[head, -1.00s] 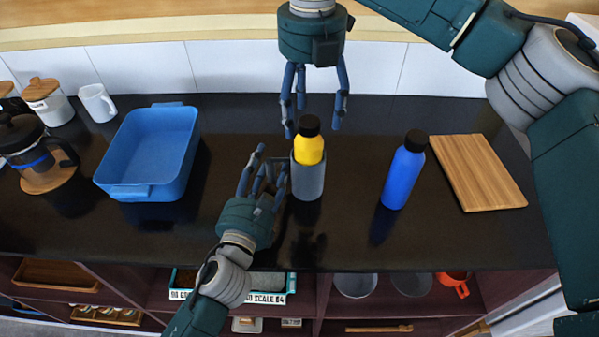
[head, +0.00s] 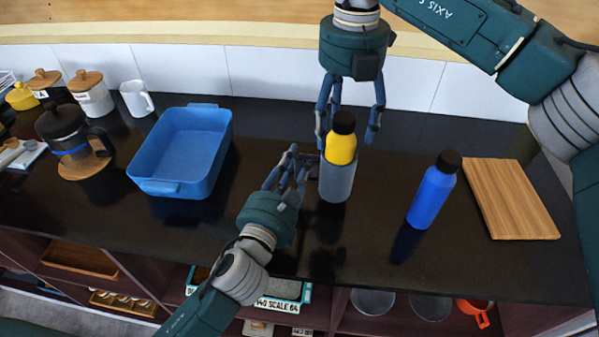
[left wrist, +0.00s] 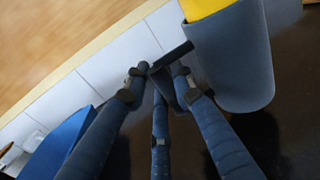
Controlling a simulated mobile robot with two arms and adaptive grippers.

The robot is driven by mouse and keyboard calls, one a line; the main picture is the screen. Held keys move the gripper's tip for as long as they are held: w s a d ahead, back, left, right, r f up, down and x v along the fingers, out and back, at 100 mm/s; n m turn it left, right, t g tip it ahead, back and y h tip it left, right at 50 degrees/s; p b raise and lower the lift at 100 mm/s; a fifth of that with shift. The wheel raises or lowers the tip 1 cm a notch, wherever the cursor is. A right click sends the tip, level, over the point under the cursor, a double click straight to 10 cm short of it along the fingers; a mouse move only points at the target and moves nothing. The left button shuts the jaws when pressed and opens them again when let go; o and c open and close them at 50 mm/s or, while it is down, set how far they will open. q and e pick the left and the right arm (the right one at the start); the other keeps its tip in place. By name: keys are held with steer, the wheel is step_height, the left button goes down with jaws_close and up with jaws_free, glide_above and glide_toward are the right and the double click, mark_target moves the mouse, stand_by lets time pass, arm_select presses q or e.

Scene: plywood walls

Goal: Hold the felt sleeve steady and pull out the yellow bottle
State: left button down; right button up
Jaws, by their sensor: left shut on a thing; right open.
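The yellow bottle (head: 341,149) with a black cap stands upright in the grey felt sleeve (head: 337,181) on the dark counter. Its lower part is hidden in the sleeve. The sleeve (left wrist: 232,60) and a strip of the yellow bottle (left wrist: 203,8) also show in the left wrist view. My left gripper (head: 301,163) is at the sleeve's left side. In the left wrist view its fingers (left wrist: 165,78) are shut on a dark loop (left wrist: 172,58) beside the sleeve. My right gripper (head: 347,140) is open, pointing down, with its fingers around the height of the cap; contact cannot be told.
A blue tub (head: 160,188), a coffee press (head: 65,130), a white mug (head: 136,98) and jars (head: 92,96) are on the left. Open shelves lie below the counter's front edge.

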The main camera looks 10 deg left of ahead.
mark_target(295, 177)
arm_select(q)
step_height(295, 177, up, 6)
steer(key=shift+r, duration=0.2)
steer(key=shift+f, duration=4.7)
steer(key=shift+f, duration=0.25)
steer(key=c, duration=2)
jaws_free()
steer(key=shift+f, duration=0.15)
jaws_close()
